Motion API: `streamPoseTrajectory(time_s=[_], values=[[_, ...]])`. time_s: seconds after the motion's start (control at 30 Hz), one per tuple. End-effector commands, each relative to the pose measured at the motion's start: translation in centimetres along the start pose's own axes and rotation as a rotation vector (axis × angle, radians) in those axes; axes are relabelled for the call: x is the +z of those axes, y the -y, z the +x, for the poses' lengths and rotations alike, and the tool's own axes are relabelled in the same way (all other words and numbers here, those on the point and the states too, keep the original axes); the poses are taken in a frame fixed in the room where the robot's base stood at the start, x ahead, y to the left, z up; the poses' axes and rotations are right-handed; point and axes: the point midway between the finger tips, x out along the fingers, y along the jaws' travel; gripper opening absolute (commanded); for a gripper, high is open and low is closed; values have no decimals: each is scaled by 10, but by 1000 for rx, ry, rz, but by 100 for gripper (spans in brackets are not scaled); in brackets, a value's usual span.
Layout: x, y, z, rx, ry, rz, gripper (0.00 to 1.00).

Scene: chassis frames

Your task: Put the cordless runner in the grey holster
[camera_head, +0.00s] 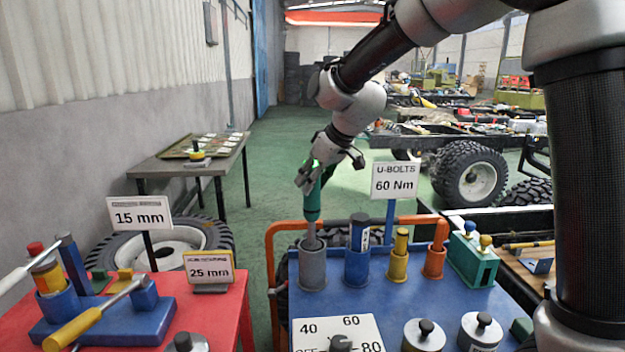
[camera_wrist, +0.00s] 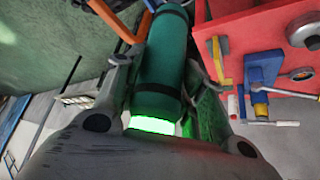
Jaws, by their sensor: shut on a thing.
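The cordless runner (camera_head: 312,203) is a green cylinder with dark bands and a narrow grey nose pointing down. It hangs nearly upright from my gripper (camera_head: 314,176), which is shut on its upper part. The grey holster (camera_head: 312,268) stands at the left end of the blue bench top, directly below the runner. The nose overlaps the holster's mouth in the head view; how deep it reaches is hidden. In the wrist view the runner (camera_wrist: 166,62) lies between the fingers of my gripper (camera_wrist: 158,92), with a glowing green ring near its end. The holster is not visible there.
A blue holder (camera_head: 357,265), a yellow one (camera_head: 398,266) and an orange one (camera_head: 434,262) stand in a row right of the grey holster. The U-bolts sign (camera_head: 395,181) stands behind. An orange rail (camera_head: 275,262) runs beside the bench. A red table (camera_head: 215,310) is at left.

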Motion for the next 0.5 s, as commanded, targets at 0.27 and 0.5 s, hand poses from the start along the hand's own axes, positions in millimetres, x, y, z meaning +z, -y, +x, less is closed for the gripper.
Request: streamPoseTrajectory(time_s=[0.27,0.5], values=[[0,0,1,1,-2,0,0],[1,0,2,0,1,0,61]])
